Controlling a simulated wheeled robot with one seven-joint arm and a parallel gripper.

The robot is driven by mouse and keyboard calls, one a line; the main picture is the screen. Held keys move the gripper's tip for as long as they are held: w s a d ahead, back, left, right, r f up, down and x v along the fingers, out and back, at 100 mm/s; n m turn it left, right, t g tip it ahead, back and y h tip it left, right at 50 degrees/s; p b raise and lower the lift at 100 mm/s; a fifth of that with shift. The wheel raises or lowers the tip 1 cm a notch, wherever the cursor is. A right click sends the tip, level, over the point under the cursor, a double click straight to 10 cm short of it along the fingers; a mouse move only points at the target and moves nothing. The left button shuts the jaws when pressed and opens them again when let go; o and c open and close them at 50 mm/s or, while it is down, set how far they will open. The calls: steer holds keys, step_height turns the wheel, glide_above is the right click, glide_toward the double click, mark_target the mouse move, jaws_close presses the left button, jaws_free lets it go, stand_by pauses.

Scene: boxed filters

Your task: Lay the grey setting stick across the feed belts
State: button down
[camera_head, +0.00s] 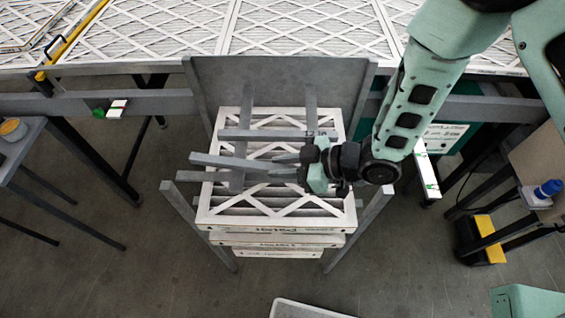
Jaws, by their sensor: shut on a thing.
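My gripper (302,166) is over the right half of a stack of boxed filters (290,207). It is shut on a grey stick (222,161) that reaches out to the left and is slightly tilted in the picture. Two narrow grey strips, which look like the feed belts, run from back to front over the stack: the left strip (248,105) and the right strip (310,102). The held stick passes over the left strip; I cannot tell whether it touches it. My gripper hides the front part of the right strip.
A grey crossbar (262,134) spans the strips farther back, and another bar (205,176) lies nearer. A grey back panel (280,80) and posts frame the stack. Filter panels (170,28) cover the table behind. Side tables stand left (22,148) and right (535,170).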

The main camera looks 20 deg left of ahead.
steer(key=shift+f, duration=0.1)
steer(key=c, duration=1.3)
jaws_free()
steer(key=shift+o, duration=0.2)
